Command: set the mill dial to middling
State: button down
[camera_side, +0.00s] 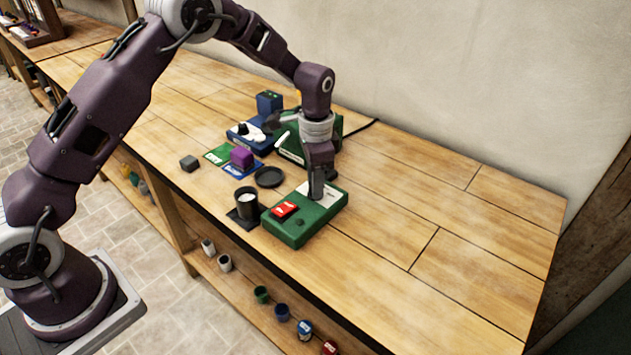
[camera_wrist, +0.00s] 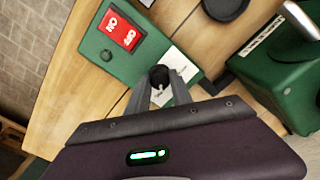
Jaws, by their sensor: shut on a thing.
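A green control box (camera_side: 290,232) sits near the front edge of the bench. It carries a red ON/OFF switch (camera_wrist: 122,32), a small dark round button (camera_wrist: 106,55) and a white dial plate (camera_wrist: 182,64). A dark dial knob (camera_wrist: 159,74) stands on the plate. My gripper (camera_side: 316,197) points down over the plate and is shut on the knob. In the wrist view the two fingertips (camera_wrist: 160,84) are on either side of the knob. The plate's markings are partly hidden and too small to read. In the side view my fingers hide the knob.
A green machine (camera_wrist: 275,88) with a metal handle stands close behind. A dark cup (camera_side: 246,210) and black lid (camera_side: 269,177) are left of the box. The bench's right is clear.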

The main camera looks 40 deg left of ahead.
jog(key=n, duration=0.4)
jog(key=shift+n, duration=2.4)
jog(key=shift+w, duration=0.1)
jog(key=c, duration=1.1)
grip_release()
notch_tip(320, 180, up, 7)
jog(key=shift+r, duration=0.1)
